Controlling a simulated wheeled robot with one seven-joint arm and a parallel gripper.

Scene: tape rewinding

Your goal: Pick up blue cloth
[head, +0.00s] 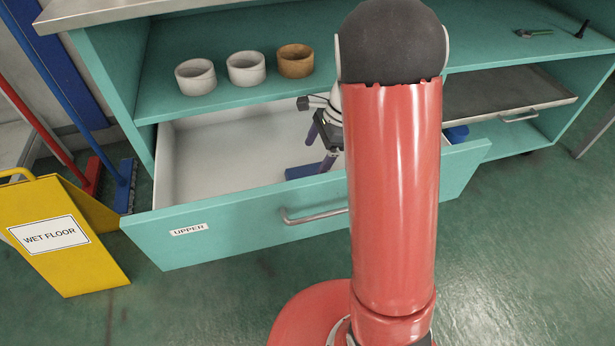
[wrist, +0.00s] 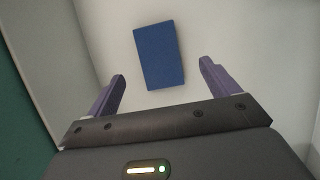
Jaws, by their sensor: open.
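The blue cloth (wrist: 159,55) is a flat blue rectangle lying on the pale floor of the open drawer. In the head view part of the cloth (head: 303,171) shows inside the drawer, partly hidden by my arm and gripper. My gripper (head: 321,150) is inside the drawer space, close to the cloth. In the wrist view my gripper (wrist: 162,75) is open, with its two purple fingers spread wide and nothing between them. The cloth lies ahead of and between the finger lines. I cannot tell the exact height of the fingers above it.
The drawer (head: 245,228), labelled UPPER, is pulled out of the teal cabinet. Its walls surround the cloth. Two white cups and a brown cup (head: 295,61) stand on the shelf above. A yellow wet floor sign (head: 55,235) stands left of the drawer. A grey tray (head: 505,95) is at right.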

